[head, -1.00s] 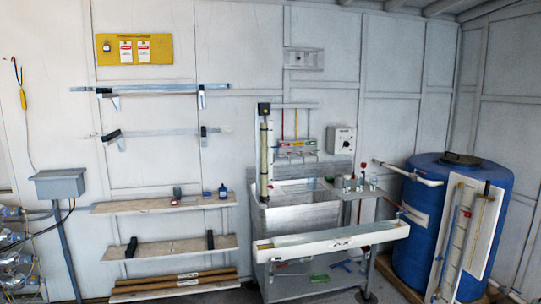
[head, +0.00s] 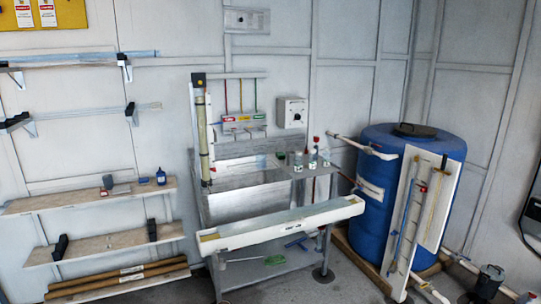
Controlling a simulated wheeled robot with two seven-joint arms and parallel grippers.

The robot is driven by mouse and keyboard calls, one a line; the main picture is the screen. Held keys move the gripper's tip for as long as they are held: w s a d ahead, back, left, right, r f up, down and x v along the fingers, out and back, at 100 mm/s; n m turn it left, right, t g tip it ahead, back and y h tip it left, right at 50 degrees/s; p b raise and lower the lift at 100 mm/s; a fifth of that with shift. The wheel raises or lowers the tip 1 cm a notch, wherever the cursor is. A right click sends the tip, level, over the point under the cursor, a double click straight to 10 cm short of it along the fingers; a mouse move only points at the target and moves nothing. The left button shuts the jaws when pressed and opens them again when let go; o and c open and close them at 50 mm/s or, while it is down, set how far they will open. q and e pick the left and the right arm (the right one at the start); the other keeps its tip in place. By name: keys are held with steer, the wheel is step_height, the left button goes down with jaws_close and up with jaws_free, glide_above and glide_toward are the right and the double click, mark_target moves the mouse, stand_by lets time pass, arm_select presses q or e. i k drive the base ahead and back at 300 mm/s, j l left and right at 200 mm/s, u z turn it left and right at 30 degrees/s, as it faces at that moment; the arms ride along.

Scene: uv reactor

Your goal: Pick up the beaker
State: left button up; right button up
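Several small vessels stand on the steel side surface right of the sink, too small to tell clearly which is a beaker. One is a clear, squat vessel (head: 298,160). Beside it stands a clear bottle with a reddish top (head: 315,153). A greyish-green small container (head: 281,157) is to their left. Neither of my grippers is in view.
A steel sink stand (head: 243,200) is against the back wall, with a long white trough (head: 290,222) across its front. A blue barrel (head: 375,205) stands to the right, with pipes and a white panel (head: 440,205). Wooden shelves (head: 90,197) are at left. Grey floor shows in front.

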mark_target(261, 157)
steer(key=i+l, duration=0.2)
steer(key=i, duration=0.45)
steer(key=i+l+z, duration=0.1)
steer(key=i, duration=0.55)
steer(key=i+l, duration=0.25)
steer(key=i, duration=0.4)
steer(key=i+l+z, duration=0.1)
steer(key=i, duration=1.25)
